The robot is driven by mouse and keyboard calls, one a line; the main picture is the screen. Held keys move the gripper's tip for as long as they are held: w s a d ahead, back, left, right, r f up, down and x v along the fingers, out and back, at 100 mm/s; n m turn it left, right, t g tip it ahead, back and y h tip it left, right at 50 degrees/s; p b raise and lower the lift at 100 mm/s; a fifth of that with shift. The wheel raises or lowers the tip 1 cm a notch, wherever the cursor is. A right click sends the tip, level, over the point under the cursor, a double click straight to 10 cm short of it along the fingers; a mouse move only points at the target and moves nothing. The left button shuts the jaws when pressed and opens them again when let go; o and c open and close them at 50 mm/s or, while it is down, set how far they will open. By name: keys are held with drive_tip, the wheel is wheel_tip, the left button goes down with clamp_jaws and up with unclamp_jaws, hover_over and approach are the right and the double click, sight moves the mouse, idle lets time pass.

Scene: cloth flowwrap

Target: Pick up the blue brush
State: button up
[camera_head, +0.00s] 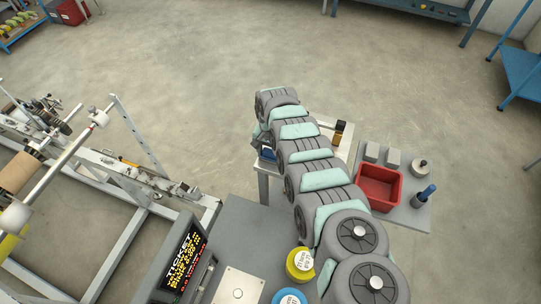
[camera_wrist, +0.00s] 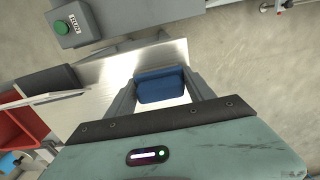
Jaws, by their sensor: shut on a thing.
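The blue brush (camera_wrist: 162,88) shows as a blue block between the two grey fingers of my gripper (camera_wrist: 162,78) in the wrist view. My gripper is shut on it, with a finger against each side. A bright metal surface lies behind it in that view. Whether the brush touches that surface is unclear. In the head view, a small blue part (camera_head: 267,154) shows beside the far end of my arm. My arm hides most of my gripper there.
A red bin (camera_head: 379,186) stands on a grey side table (camera_head: 408,216) with grey blocks and a blue-topped item (camera_head: 427,192). A black-and-yellow item (camera_head: 338,132) is on the pale table beyond my arm. A machine frame stands left. A green button box (camera_wrist: 70,25) shows in the wrist view.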

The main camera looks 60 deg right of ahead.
sight(271, 151)
drive_tip(key=c, duration=0.5)
drive_tip(key=shift+r, duration=0.1)
drive_tip(key=shift+r+p, duration=2.05)
drive_tip(key=shift+r, duration=7.9)
